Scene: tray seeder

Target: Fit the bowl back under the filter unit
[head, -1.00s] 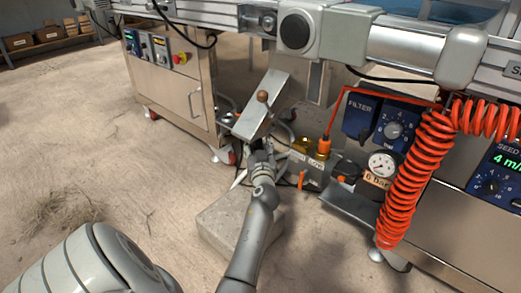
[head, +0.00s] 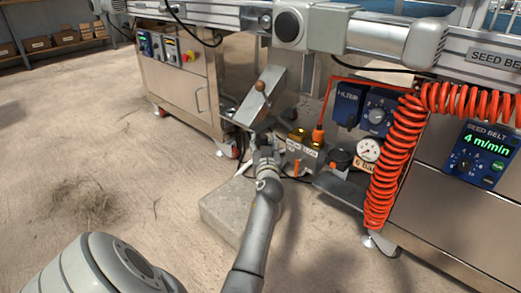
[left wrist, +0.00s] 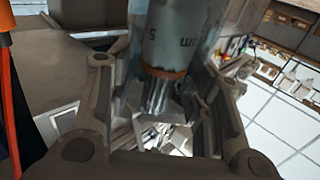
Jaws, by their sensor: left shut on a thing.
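My left gripper (head: 264,152) is low beneath the machine frame, between the slanted metal chute and the brass fittings. In the left wrist view, its fingers (left wrist: 165,72) stand on both sides of a clear, greyish bowl (left wrist: 180,38) with upside-down print, and are shut on it. An orange ring (left wrist: 163,72) and a ribbed metal part (left wrist: 157,95) show at its lower end. In the head view the bowl is hidden or too small to make out. The blue FILTER panel (head: 348,101) is right of the gripper. I cannot tell where the filter unit meets the bowl.
A slanted chute (head: 261,98) with a brown knob hangs just above the gripper. Brass fittings with an orange plug (head: 318,134), a pressure gauge (head: 368,149) and a red coiled hose (head: 392,165) are to the right. A concrete slab (head: 219,216) lies below. The floor at left is mostly free.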

